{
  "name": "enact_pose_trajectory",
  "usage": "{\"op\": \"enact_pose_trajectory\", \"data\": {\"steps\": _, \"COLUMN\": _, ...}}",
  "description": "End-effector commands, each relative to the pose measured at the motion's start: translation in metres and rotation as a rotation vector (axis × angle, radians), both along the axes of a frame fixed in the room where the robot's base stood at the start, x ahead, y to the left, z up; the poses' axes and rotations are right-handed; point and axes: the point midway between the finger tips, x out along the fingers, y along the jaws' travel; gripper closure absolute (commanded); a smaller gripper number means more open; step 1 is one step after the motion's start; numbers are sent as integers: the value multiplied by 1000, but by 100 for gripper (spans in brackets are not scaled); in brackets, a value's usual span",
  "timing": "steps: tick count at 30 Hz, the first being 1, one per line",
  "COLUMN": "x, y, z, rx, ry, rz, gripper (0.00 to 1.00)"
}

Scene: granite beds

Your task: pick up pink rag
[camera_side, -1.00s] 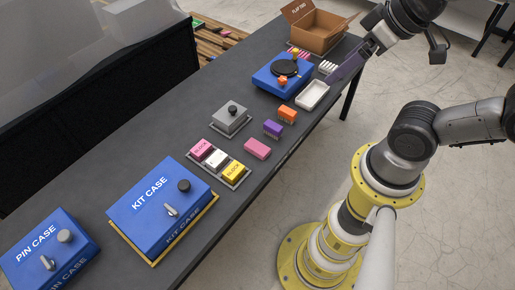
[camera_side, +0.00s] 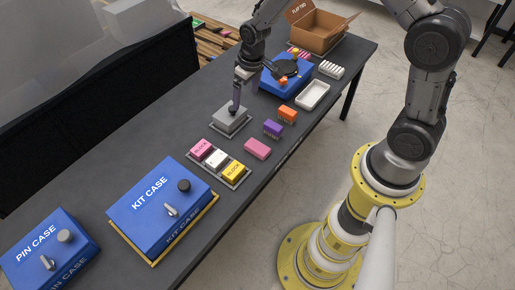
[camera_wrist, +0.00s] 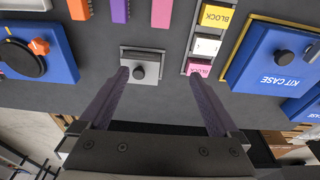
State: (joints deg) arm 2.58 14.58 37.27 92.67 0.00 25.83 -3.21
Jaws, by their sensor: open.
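The pink rag (camera_side: 257,149) is a plain pink slab lying on the dark table, near its right edge and just right of the block tray. In the wrist view the rag (camera_wrist: 162,12) is cut off by the top edge. My gripper (camera_side: 235,108) is low over the grey box with a black knob (camera_side: 231,121), away from the rag. In the wrist view my gripper (camera_wrist: 158,75) has its fingers wide apart and empty, and the black knob shows between them. Whether a finger touches the box cannot be told.
The tray holds a pink block (camera_side: 201,148), a white and a yellow one (camera_side: 234,172). A purple piece (camera_side: 272,128) and an orange piece (camera_side: 287,114) lie behind the rag. The blue kit case (camera_side: 150,200) stands in front. The table left of the grey box is clear.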

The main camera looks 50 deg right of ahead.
Motion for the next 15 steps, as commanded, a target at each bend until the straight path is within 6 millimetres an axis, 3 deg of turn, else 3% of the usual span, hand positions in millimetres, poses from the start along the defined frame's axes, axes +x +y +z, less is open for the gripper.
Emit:
{"op": "enact_pose_trajectory", "data": {"steps": 1, "x": -8, "y": -1, "z": -27, "rx": 2, "ry": 51, "rz": -3, "gripper": 3}}
{"op": "enact_pose_trajectory", "data": {"steps": 4, "x": -22, "y": -2, "z": -58, "rx": 6, "ry": 120, "rz": -7, "gripper": 3}}
{"op": "enact_pose_trajectory", "data": {"steps": 7, "x": -33, "y": -2, "z": -74, "rx": 8, "ry": 161, "rz": -9, "gripper": 3}}
{"op": "enact_pose_trajectory", "data": {"steps": 15, "x": -37, "y": -3, "z": -113, "rx": 9, "ry": 174, "rz": -11, "gripper": 3}}
